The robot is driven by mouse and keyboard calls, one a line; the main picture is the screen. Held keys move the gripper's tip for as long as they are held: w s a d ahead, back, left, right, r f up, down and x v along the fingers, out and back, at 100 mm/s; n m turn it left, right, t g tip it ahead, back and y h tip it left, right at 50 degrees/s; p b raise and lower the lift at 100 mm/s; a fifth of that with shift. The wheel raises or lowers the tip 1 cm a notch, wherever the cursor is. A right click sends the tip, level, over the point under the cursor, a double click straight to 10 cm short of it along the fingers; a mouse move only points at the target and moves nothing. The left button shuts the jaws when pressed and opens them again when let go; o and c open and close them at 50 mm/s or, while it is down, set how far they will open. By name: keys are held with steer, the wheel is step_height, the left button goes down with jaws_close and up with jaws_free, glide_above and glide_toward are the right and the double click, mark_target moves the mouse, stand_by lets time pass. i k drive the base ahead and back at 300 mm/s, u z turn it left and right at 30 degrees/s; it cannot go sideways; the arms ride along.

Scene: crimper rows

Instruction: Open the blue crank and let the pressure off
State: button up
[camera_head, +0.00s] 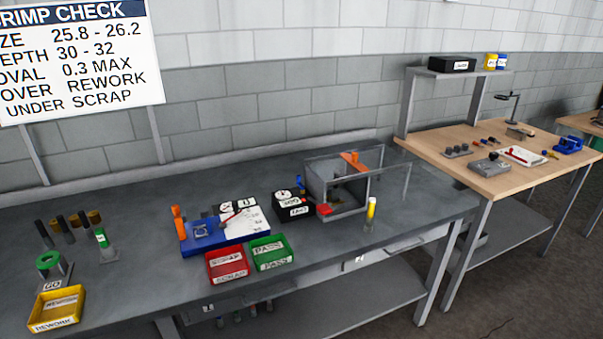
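A small blue handle (300,181), which looks like the blue crank, shows at the left side of a grey open-framed guard box (344,206) on the metal bench. It is partly hidden and too small to tell how it is turned. A red part (324,210) sits at the front left of the guard box. An orange lever (353,162) stands at its top. A black box with a round white dial (284,196) stands just left of the guard box; the dial reading is too small to read. My gripper is not in view.
The grey bench (140,232) holds a blue fixture (200,237), a red bin (227,264), a green bin (268,253), a yellow rework bin (57,309) and a yellow-topped post (371,214). A wooden table (470,178) with tools stands right. The bench's back right corner is clear.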

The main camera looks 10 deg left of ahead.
mark_target(299, 176)
steer(key=z, duration=0.1)
steer(key=k, duration=1.45)
steer(key=u, duration=0.45)
steer(key=i, duration=1.25)
steer(key=u, duration=0.05)
